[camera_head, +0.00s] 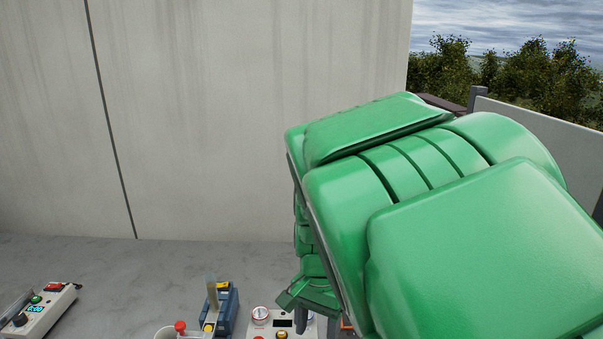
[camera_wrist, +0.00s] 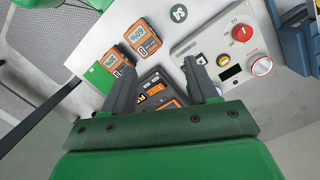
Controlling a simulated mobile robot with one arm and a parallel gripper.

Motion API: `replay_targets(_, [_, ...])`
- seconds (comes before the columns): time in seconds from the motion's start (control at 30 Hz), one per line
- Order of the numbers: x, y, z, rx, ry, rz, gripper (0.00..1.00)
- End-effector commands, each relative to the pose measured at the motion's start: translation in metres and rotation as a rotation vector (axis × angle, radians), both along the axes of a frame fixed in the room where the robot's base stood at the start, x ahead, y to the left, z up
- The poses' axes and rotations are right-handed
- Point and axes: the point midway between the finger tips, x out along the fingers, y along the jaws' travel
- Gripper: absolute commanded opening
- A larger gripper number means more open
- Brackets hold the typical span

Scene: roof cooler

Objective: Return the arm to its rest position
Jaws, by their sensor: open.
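My green arm fills the right half of the head view, bent in front of the pale wall, with its end low near the grey worktop. My gripper (camera_head: 312,290) is partly hidden there behind the arm. In the wrist view my gripper (camera_wrist: 159,66) shows two dark fingers set well apart, with nothing held between them. Beyond the fingers lie orange handheld meters: two with lit displays, one (camera_wrist: 121,61) and another (camera_wrist: 144,36), and a darker one (camera_wrist: 157,92) seen between the fingers. Whether the fingers touch anything cannot be told.
A light control box (camera_wrist: 223,50) with red knobs lies right of the fingers; it also shows in the head view (camera_head: 262,325). A blue and yellow device (camera_head: 226,310) stands beside it. A white box with a display (camera_head: 38,310) is at far left. Worktop (camera_head: 120,270) between is clear.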

Motion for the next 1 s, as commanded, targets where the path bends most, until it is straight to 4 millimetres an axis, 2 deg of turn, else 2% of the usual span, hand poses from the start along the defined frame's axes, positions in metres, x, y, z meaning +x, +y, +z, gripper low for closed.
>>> replay_targets(0.1, [-0.03,-0.025,0.009,0.033,0.026,0.031,0.58])
replay_targets(0.3, [-0.081,-0.055,0.018,0.092,0.063,0.108,0.58])
replay_targets(0.6, [-0.162,-0.08,0.022,0.179,0.104,0.264,0.58])
replay_targets(1.0, [-0.209,-0.116,0.027,0.065,0.034,0.473,0.58])
